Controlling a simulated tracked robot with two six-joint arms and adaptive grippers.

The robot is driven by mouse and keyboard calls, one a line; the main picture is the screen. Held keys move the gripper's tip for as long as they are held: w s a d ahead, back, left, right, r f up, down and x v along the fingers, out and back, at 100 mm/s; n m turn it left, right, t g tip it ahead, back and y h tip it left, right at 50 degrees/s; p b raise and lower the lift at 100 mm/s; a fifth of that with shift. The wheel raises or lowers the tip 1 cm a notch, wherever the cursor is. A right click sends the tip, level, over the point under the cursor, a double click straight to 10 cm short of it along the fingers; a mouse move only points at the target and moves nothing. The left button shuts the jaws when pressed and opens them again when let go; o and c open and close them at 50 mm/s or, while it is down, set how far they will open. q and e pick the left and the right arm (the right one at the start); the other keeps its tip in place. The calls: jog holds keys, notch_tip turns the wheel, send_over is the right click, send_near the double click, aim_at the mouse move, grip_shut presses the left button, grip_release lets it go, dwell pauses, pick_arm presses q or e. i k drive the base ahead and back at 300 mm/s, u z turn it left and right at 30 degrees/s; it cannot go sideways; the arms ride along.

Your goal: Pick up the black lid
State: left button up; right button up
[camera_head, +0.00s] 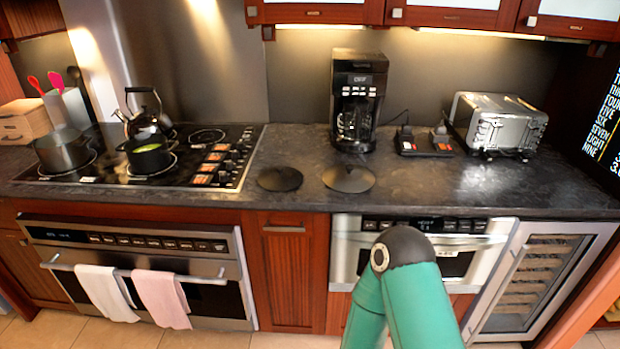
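Two round lids with small knobs lie flat on the dark counter (410,188), right of the stove. The left one is a black lid (280,179). The right one is a slightly larger, grey-brown lid (348,180). They lie side by side with a narrow gap between them. A green link of one of my arms with a dark joint rises at the bottom centre-right, in front of the microwave drawer. Neither of my grippers shows in this view.
The stove (200,178) bears a black pot (149,155), a grey pot (64,150) and a kettle (147,118). A coffee maker (357,98) stands behind the lids, a toaster (497,122) at right. Counter around the lids' right side is clear. The microwave drawer (345,248) is shut.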

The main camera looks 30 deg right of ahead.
aim_at(279, 178)
jog(key=z, duration=0.1)
jog(key=i, duration=1)
jog(key=u, duration=0.05)
